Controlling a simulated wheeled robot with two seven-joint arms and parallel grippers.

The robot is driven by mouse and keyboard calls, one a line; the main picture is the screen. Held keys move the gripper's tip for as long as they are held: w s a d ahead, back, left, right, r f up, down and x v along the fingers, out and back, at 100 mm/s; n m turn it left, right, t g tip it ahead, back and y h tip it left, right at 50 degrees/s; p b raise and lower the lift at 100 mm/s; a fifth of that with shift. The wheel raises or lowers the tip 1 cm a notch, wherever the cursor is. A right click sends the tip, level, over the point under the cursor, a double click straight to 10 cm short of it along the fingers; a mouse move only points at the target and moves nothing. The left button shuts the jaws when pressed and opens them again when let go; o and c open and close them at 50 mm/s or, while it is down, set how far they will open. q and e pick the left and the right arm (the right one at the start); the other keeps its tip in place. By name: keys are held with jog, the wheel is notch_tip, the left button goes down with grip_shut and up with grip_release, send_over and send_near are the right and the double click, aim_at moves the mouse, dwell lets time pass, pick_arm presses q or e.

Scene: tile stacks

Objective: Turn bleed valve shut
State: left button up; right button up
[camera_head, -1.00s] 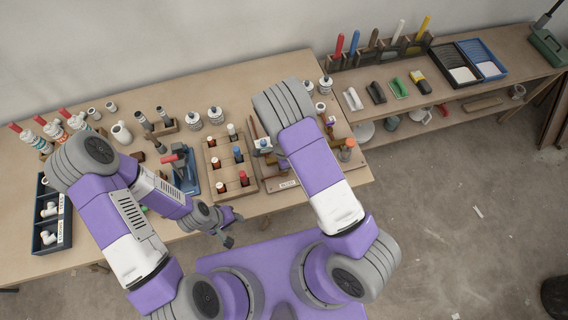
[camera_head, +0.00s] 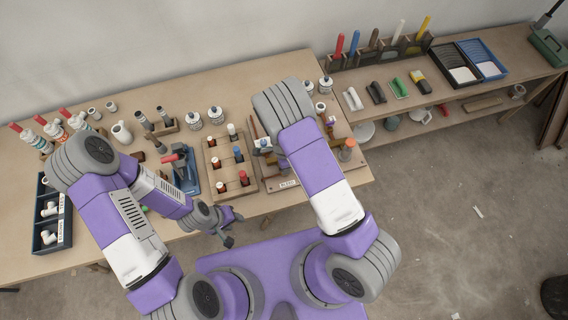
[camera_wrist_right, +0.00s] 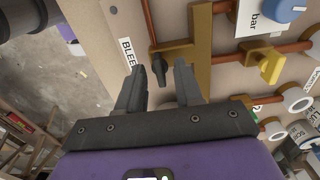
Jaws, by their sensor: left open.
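The bleed valve (camera_wrist_right: 158,70) shows in the right wrist view as a small black lever on a brass fitting, next to a white label reading "BLEE" (camera_wrist_right: 127,54). My right gripper (camera_wrist_right: 157,88) is open, with one finger on each side of the lever. A gap shows beside the lever; I cannot tell whether either finger touches it. In the head view my right arm hides this gripper and the valve, and only the board's label (camera_head: 288,183) shows. My left gripper (camera_head: 235,229) is open and empty, in front of the table edge.
A wooden rack with bottles (camera_head: 222,172) stands left of the board in the head view. The table's front edge lies below.

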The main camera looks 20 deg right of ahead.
notch_tip(320, 180, up, 8)
jog(key=shift+f+p, duration=0.2)
jog(key=shift+p, duration=0.1)
pick_arm(q)
jog(key=shift+r, duration=0.25)
jog(key=shift+s, duration=0.1)
pick_arm(e)
jog(key=shift+s+f, duration=0.1)
